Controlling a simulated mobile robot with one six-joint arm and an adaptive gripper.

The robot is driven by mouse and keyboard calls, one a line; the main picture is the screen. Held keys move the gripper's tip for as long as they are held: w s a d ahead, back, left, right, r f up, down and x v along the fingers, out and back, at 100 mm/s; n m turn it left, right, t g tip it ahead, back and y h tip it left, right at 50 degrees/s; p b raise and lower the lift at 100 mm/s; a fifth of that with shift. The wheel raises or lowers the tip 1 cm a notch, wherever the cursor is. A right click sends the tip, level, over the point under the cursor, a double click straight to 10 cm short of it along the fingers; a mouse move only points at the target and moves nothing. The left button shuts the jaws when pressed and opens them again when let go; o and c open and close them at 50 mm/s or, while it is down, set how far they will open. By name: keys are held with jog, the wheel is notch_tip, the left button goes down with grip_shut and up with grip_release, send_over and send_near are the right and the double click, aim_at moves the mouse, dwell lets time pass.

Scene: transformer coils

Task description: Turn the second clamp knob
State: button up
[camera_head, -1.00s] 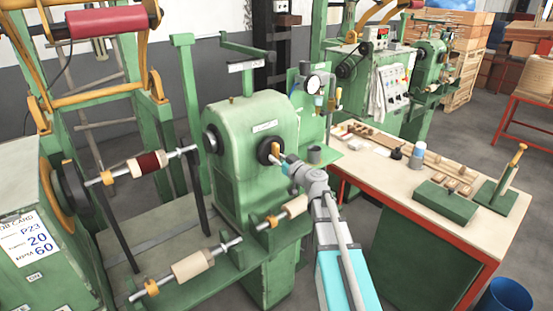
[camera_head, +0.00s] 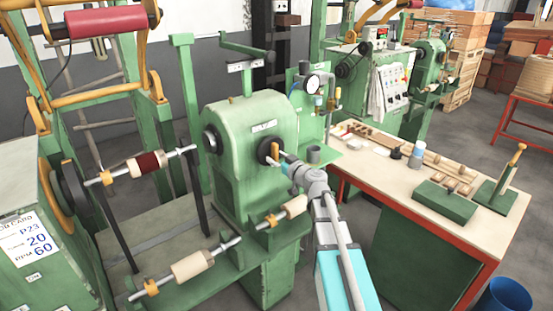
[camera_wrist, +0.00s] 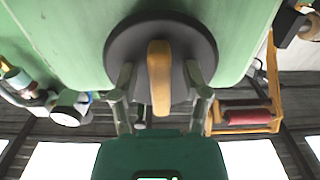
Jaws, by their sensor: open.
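An orange bar-shaped knob (camera_wrist: 159,77) sits on a round black hub (camera_wrist: 120,45) in the wrist view. In the head view the orange knob (camera_head: 275,151) shows on the side of the green machine head (camera_head: 240,120). My gripper (camera_wrist: 160,78) is open, with one finger on each side of the knob and a visible gap on both sides. The fingertips reach close to the hub face; I cannot tell whether they touch it. In the head view my gripper (camera_head: 284,161) is just in front of the hub and partly hides it.
Orange clamps (camera_head: 106,177) and (camera_head: 151,287) hold the shafts at left. Another orange clamp (camera_head: 272,221) is below my gripper. A grey cup (camera_head: 314,153) and a gauge (camera_head: 313,83) are close to the right. The workbench (camera_head: 400,180) with wooden parts stands farther right.

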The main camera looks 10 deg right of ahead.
jog(key=v, duration=1.2)
dwell(0.6)
jog(key=s+a+f+g+p, duration=0.3)
jog(key=s+a+f+g, duration=0.3)
jog(key=a+f+g, duration=0.4)
jog(key=s+d+f+m+g+h+p, duration=0.2)
jog(key=s+m+g+h, duration=0.3)
jog(key=s, duration=0.6)
jog(key=f+g+h, duration=0.1)
jog(key=h, duration=0.1)
jog(key=shift+f+h, duration=0.2)
jog(key=shift+h, duration=0.2)
